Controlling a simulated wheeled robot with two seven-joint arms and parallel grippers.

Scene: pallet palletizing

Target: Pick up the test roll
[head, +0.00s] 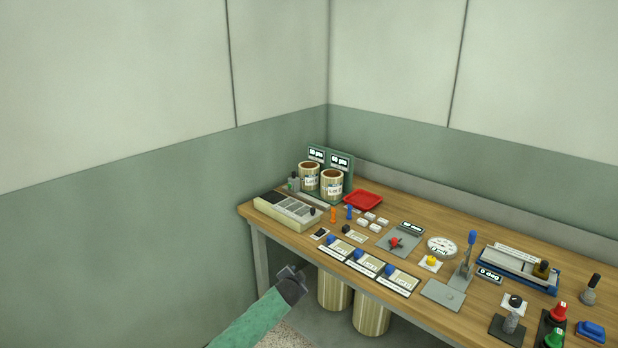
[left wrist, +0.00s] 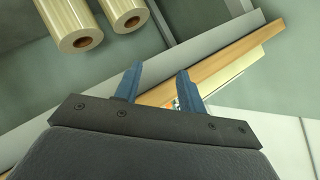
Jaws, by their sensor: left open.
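Two upright cream rolls with labels stand on the back left of the bench, a left one (head: 309,178) and a right one (head: 332,188). Two larger cream rolls (head: 334,293) (head: 371,314) stand below the bench; what look like the same two show in the left wrist view (left wrist: 72,22) (left wrist: 122,8). I cannot tell which is the test roll. My left gripper (head: 297,274) is in front of the bench's left front edge, apart from every roll. Its blue fingers (left wrist: 158,72) are spread and empty in the left wrist view. My right gripper is not in view.
The wooden bench (head: 262,222) runs along the back wall. It carries a red tray (head: 363,200), a sectioned box (head: 287,211), a gauge (head: 441,246), a blue-framed device (head: 518,268), and several knobs and cards. The floor left of the bench looks clear.

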